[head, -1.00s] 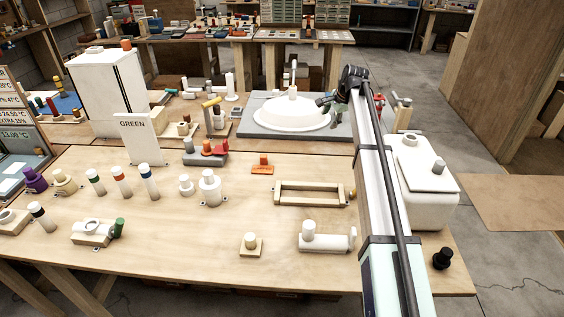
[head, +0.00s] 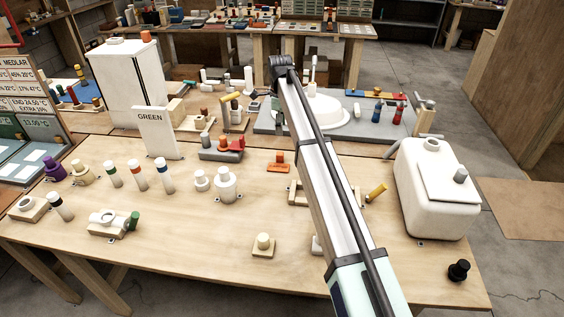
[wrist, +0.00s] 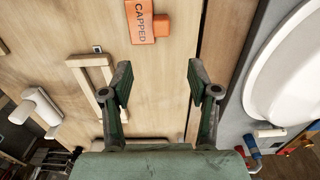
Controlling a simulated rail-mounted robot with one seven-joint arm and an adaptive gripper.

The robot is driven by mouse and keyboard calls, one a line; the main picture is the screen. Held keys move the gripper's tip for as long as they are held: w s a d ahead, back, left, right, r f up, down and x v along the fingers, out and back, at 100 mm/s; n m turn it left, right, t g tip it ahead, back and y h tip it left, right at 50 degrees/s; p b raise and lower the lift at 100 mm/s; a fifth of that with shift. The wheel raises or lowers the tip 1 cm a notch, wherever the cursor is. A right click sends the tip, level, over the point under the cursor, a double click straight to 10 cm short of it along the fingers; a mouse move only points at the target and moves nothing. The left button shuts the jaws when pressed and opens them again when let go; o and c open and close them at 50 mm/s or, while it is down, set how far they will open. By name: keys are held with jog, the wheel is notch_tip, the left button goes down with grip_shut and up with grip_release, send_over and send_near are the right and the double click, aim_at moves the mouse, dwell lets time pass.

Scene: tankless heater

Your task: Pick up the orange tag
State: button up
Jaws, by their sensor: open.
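The orange tag (head: 278,168) lies flat on the wooden workbench, with an orange knob standing up from it. In the wrist view the tag (wrist: 141,20) is at the top centre, and the word CAPPED reads on it. My gripper (wrist: 160,78) is open and empty, its two dark green fingers spread apart. The tag lies beyond the fingertips in that view, apart from them, roughly in line with the gap between them. In the head view my arm's forward end is behind the tag, and the fingers are hard to make out.
A wooden frame (wrist: 97,85) lies near the left finger, partly behind my arm in the head view. A white basin (head: 325,108) stands on a grey board behind. A red and grey block (head: 221,149) is left of the tag. A white tank (head: 435,195) stands at right.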

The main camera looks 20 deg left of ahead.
aim_at(280, 153)
notch_tip(280, 153, down, 10)
jog(key=shift+r+p, duration=0.2)
jog(key=shift+p, duration=0.75)
jog(key=shift+a+f+p, duration=0.2)
jog(key=shift+f+p, duration=0.8)
jog(key=shift+f, duration=1.6)
jog(key=c, duration=1.1)
